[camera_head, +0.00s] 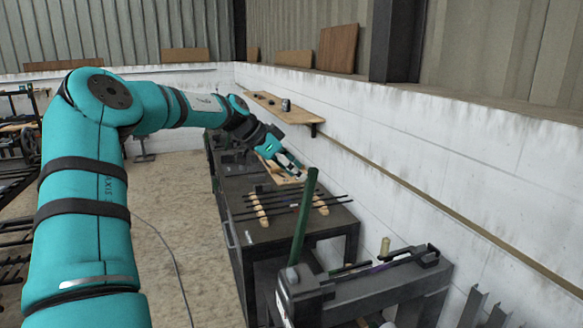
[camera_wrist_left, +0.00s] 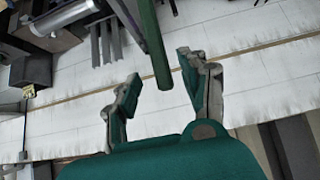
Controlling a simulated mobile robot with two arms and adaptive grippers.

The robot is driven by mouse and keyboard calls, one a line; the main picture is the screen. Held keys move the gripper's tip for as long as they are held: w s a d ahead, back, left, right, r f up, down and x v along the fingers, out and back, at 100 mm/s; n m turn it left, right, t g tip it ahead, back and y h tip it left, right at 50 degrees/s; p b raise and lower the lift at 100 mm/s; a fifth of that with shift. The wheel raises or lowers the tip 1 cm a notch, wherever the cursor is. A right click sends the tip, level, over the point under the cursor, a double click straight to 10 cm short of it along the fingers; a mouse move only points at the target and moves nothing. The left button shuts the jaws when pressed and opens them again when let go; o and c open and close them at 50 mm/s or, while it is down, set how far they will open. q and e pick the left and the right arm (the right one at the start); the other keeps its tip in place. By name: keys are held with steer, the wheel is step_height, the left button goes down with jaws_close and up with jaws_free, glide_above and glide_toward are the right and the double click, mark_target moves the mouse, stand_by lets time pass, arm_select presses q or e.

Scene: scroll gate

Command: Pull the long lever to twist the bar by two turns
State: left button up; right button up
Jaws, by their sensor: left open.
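The long green lever (camera_head: 303,222) rises, tilted slightly right, from the black bending machine (camera_head: 385,284). In the left wrist view the lever (camera_wrist_left: 154,48) comes down from the top, and its free end lies in line with the gap between my fingers. A dark bar with a purplish part (camera_head: 372,268) lies along the machine's top. My left gripper (camera_head: 291,163) is open, close to the lever's upper end. In the left wrist view both fingers (camera_wrist_left: 160,88) stand apart, one on each side of the lever's end, with no clear contact. My right gripper is not in view.
A dark workbench (camera_head: 250,235) behind the lever carries several dark rods (camera_head: 290,205) on wooden supports. A white block wall (camera_head: 450,160) runs along the right, with a wooden shelf (camera_head: 270,104) on it. Open floor (camera_head: 165,215) lies left of the bench.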

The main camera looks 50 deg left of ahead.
arm_select(q)
steer(key=shift+s+a+r, duration=0.2)
steer(key=shift+s+r, duration=0.2)
